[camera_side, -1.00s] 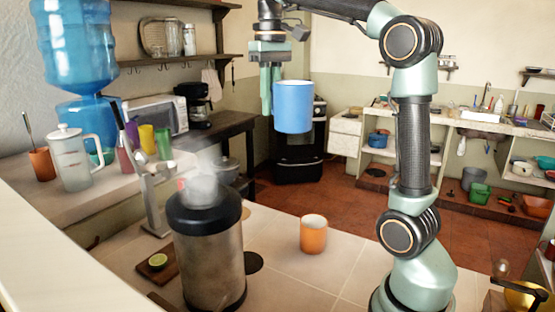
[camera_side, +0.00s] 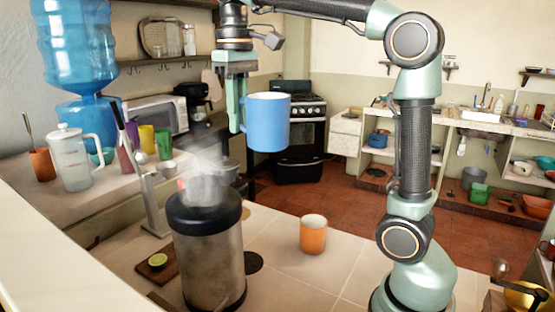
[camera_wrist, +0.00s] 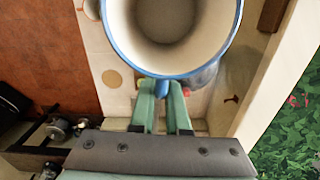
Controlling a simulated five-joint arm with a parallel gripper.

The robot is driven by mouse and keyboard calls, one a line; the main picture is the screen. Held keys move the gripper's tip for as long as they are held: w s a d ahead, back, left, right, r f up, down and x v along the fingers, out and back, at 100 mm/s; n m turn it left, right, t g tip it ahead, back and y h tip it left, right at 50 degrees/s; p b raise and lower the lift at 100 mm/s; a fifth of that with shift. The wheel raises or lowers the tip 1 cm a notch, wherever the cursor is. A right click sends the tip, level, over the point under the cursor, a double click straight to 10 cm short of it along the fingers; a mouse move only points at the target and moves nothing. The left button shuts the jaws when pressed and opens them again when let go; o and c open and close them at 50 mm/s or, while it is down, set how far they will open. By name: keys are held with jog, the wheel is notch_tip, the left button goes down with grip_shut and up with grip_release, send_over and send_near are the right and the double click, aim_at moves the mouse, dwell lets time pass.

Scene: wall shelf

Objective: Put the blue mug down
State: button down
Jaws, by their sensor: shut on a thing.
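The blue mug (camera_side: 268,122) hangs upright in the air above the tiled counter (camera_side: 340,262) in the side view. My gripper (camera_side: 238,120) points down at its left side and is shut on the handle. In the wrist view the mug's blue rim and pale, empty inside (camera_wrist: 168,40) fill the top middle. There the green fingers of my gripper (camera_wrist: 164,105) close on the blue handle (camera_wrist: 176,92). Most of the handle is hidden between the fingers.
A steaming metal pot with a black rim (camera_side: 207,250) stands on the counter, below and left of the mug. An orange cup (camera_side: 313,234) stands right of it. A cutting board with a lime half (camera_side: 158,261) lies at left. Counter around the orange cup is clear.

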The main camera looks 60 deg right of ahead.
jog(key=s+d+f+m, duration=0.8)
jog(key=s+d+f, duration=0.85)
jog(key=s, duration=0.25)
jog(key=f, duration=1.6)
jog(key=shift+w+a, duration=0.1)
jog(key=shift+a, duration=0.1)
jog(key=shift+f, duration=2.25)
jog(key=shift+f, duration=0.1)
jog(key=c, duration=0.9)
grip_release()
